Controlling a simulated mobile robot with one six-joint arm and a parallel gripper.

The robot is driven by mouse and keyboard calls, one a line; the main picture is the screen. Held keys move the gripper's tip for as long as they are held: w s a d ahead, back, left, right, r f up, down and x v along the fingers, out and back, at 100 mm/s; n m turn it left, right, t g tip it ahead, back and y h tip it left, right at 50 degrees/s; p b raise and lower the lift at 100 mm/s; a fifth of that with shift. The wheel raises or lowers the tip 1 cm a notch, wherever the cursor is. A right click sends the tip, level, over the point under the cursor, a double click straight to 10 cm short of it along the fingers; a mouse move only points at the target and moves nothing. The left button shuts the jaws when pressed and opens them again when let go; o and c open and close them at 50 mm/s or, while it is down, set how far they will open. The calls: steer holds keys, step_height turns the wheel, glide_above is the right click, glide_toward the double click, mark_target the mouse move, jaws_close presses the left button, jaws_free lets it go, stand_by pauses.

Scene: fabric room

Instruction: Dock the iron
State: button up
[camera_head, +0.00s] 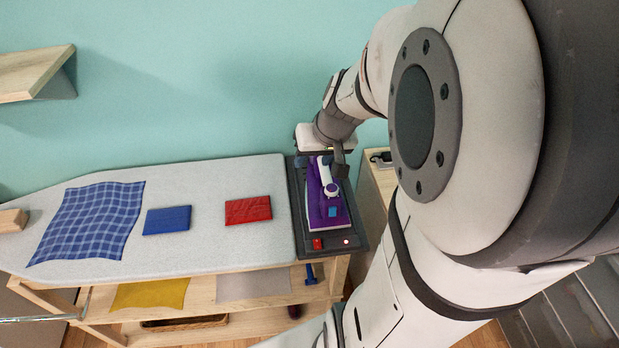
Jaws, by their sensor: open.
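The purple and white iron (331,211) rests on the dark dock (300,215) at the right end of the ironing board. Its white handle (325,172) points toward the wall. The dock has a red switch (317,244) and a small lit light (346,241) at its front edge. My gripper (331,164) is at the handle's wall-side end, with a dark finger just right of the handle. It is open. The other finger is hard to make out, and I cannot tell whether the gripper touches the handle.
The grey ironing board (190,185) holds a blue checked cloth (92,222), a blue block (167,220) and a red block (248,210). A lower shelf holds a yellow cloth (150,294). A wooden wall shelf (35,72) is at upper left. My arm hides much of the right side.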

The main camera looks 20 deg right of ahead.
steer(key=s+a+r+n+g+h, duration=0.1)
steer(key=s+a+r+n, duration=0.1)
steer(key=s+a+r, duration=0.3)
steer(key=s+a, duration=0.3)
steer(key=s, duration=0.4)
steer(key=shift+w, duration=0.1)
stand_by(0.6)
